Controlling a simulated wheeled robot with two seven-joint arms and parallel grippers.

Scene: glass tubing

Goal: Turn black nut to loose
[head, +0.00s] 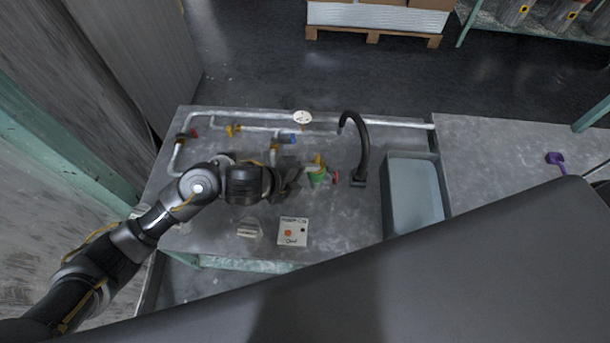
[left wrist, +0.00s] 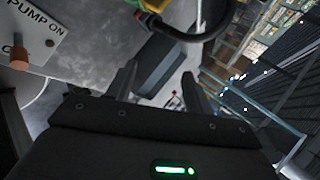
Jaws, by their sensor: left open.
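I cannot make out a black nut for certain in either view. My left gripper (head: 290,179) is over the table, just left of a green fitting (head: 318,177) with a yellow top. In the left wrist view its two fingers (left wrist: 159,88) stand apart, with nothing seen held between them. A dark grey block-like shape (left wrist: 162,66) shows beyond the fingers; I cannot tell what it is. A yellow and green part (left wrist: 151,5) and a black curved tube (left wrist: 205,32) show at the top there. My right gripper is not in view.
Metal pipes (head: 250,119) with red, yellow and blue valves run along the table's back left. A black curved spout (head: 363,150) stands beside a sink (head: 387,200). A white switch panel (head: 293,241) lies near the front. A purple item (head: 556,160) is far right.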

